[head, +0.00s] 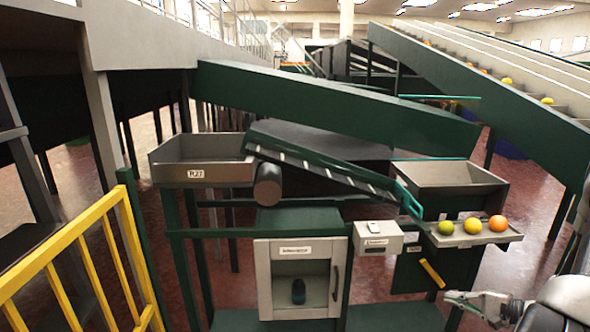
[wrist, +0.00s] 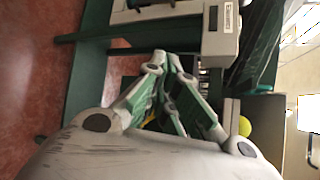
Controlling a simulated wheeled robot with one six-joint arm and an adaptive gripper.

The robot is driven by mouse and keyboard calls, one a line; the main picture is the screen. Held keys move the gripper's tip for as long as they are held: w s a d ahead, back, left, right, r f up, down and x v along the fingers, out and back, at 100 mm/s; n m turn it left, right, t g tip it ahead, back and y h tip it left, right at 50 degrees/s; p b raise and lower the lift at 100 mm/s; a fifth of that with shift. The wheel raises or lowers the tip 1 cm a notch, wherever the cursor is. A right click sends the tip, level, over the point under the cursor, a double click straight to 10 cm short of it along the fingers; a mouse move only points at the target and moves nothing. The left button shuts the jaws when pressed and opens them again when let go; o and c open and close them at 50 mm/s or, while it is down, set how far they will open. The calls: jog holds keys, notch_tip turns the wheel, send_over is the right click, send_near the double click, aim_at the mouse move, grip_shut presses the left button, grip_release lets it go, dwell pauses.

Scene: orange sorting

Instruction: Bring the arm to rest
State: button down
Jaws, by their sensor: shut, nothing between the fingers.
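My gripper (head: 480,302) is low at the right of the head view, below the fruit tray and apart from it. In the wrist view my gripper (wrist: 172,62) has its fingertips together, with nothing held. A yellow-green fruit (wrist: 244,126) shows partly in the wrist view, behind my gripper.
A glass-fronted cabinet (head: 264,290) holds a dark object (head: 298,291). A small labelled box (head: 378,238) and a yellow handle (head: 432,273) are near the tray. A yellow railing (head: 92,262) stands at the left. Sloping conveyors cross behind. Red floor shows at far right.

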jog(key=s+a+r+n+g+h, duration=0.2)
jog(key=s+a+r+n+g, duration=0.1)
jog(key=s+r+g, duration=0.45)
jog(key=s+a+r+n+g+h, duration=0.15)
jog(key=s+r+g, duration=0.25)
jog(key=s+r, duration=0.55)
jog(key=s+a+r+n+t+h, duration=0.1)
jog(key=a+r+n+t+h, duration=0.1)
jog(key=r, duration=0.8)
jog(key=s+a+r+n+t+h, duration=0.2)
jog(key=a+r+n+t+h, duration=0.1)
jog(key=r+n, duration=0.4)
notch_tip(320, 180, up, 4)
jog(key=shift+s+a+f+t+h, duration=0.1)
jog(key=shift+s+a+t+h, duration=0.25)
jog(key=shift+h, duration=0.3)
